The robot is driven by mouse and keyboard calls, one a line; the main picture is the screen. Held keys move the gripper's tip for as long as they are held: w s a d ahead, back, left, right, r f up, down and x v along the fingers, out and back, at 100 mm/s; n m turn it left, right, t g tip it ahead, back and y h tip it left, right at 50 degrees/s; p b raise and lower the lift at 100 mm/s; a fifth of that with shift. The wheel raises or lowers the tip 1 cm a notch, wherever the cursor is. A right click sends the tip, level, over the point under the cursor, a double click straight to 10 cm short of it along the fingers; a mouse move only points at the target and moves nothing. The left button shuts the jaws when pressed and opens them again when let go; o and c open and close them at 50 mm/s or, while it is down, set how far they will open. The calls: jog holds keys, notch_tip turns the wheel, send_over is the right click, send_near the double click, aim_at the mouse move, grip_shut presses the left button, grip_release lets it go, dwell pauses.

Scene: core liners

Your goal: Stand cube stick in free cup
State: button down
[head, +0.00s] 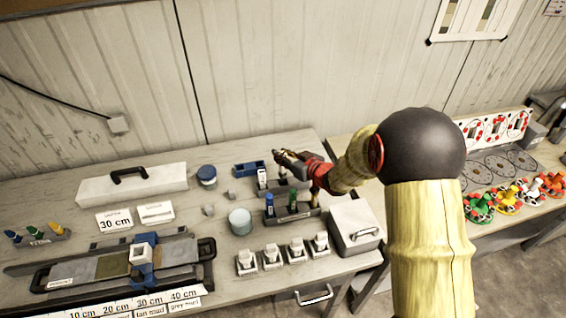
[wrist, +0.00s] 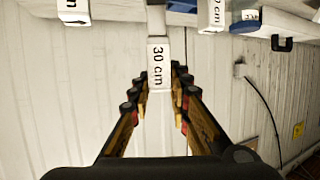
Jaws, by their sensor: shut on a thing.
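My gripper (head: 286,160) reaches over the back of the left table in the head view. In the wrist view its two fingers (wrist: 158,82) are closed on a white block labelled "30 cm" (wrist: 158,58). Whether this block belongs to the cube stick I cannot tell. In the head view a white labelled stick (head: 262,178) stands upright just left of and below the gripper. A dark holder (head: 300,212) in front of it carries a blue stick (head: 269,203) and a green stick (head: 292,199). I cannot tell which cup is free.
Several white blocks (head: 271,257) line the front edge. A white case (head: 355,229) stands right. A railed tray (head: 110,262) lies further left. Bare table shows around the tub.

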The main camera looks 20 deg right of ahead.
jog(key=shift+w+d+f+b, duration=0.1)
jog(key=shift+f+b, duration=0.35)
jog(key=shift+f, duration=1.2)
jog(key=shift+f, duration=0.2)
jog(key=c, duration=1.7)
grip_release()
jog(key=shift+c, duration=0.2)
jog(key=shift+o, duration=0.4)
